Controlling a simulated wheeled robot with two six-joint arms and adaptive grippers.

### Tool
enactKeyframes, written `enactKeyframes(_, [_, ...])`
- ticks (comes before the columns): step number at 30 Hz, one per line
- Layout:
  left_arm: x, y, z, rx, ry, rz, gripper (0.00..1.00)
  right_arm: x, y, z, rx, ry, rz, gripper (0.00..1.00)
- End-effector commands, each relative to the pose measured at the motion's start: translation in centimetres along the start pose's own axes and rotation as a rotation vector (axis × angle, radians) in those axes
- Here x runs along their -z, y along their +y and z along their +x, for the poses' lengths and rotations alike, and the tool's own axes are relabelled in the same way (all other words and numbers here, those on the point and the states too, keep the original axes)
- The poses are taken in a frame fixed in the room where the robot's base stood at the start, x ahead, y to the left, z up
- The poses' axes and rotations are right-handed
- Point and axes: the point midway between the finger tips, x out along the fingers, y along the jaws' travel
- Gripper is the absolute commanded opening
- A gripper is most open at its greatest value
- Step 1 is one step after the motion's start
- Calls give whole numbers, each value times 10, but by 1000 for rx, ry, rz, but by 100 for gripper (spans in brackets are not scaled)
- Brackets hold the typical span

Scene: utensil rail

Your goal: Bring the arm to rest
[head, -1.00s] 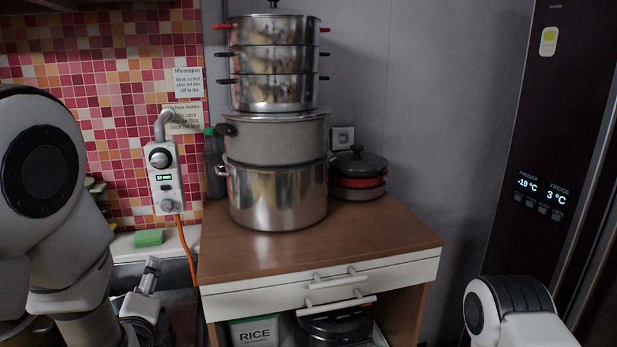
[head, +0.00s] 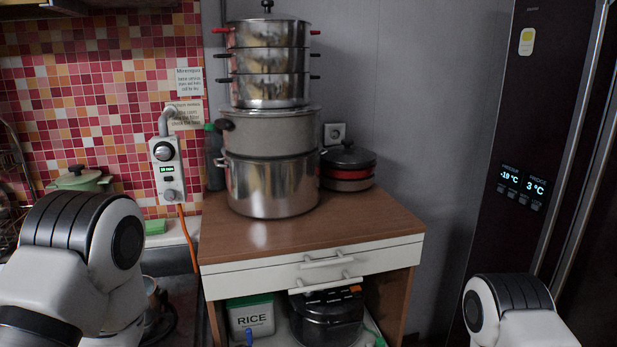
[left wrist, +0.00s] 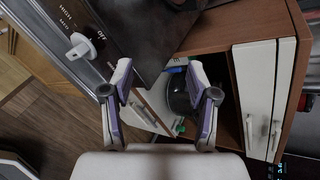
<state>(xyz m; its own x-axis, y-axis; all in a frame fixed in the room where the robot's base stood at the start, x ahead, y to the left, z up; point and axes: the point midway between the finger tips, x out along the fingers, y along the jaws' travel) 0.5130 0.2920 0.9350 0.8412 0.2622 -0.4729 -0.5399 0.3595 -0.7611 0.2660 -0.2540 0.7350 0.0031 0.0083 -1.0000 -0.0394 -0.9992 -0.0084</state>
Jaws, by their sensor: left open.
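My left gripper (left wrist: 160,105) is open in the left wrist view, with its two fingers apart and nothing between them. In that view it hangs in front of the cabinet's open lower part. In the head view only links of my left arm (head: 85,260) show at the lower left, and the left gripper is out of sight. A link of my right arm (head: 510,310) shows at the lower right. The right gripper is not visible.
A wooden cabinet (head: 300,228) carries a tall stack of pots (head: 272,186) and a lidded pan (head: 347,168). Below its drawer stand a rice box (head: 250,318) and a black cooker (head: 327,320). A dark fridge (head: 520,120) stands at the right.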

Motion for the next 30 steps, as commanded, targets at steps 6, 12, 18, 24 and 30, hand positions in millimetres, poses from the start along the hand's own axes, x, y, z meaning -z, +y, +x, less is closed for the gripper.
enactKeyframes(6, [68,165,-30,-474,145,-429,59,0,0,0,0,1,0,63])
enactKeyframes(12, [109,256,-96,-973,-69,-1130,59,0,0,0,0,0,0,63])
enactKeyframes(18, [117,270,-123,-1144,-395,-1554,59,0,0,0,0,0,0,63])
enactKeyframes(24, [117,271,-124,-1145,-460,-1632,59,0,0,0,0,0,0,63])
enactKeyframes(30, [117,271,-124,-1145,-460,-1632,59,0,0,0,0,0,0,63])
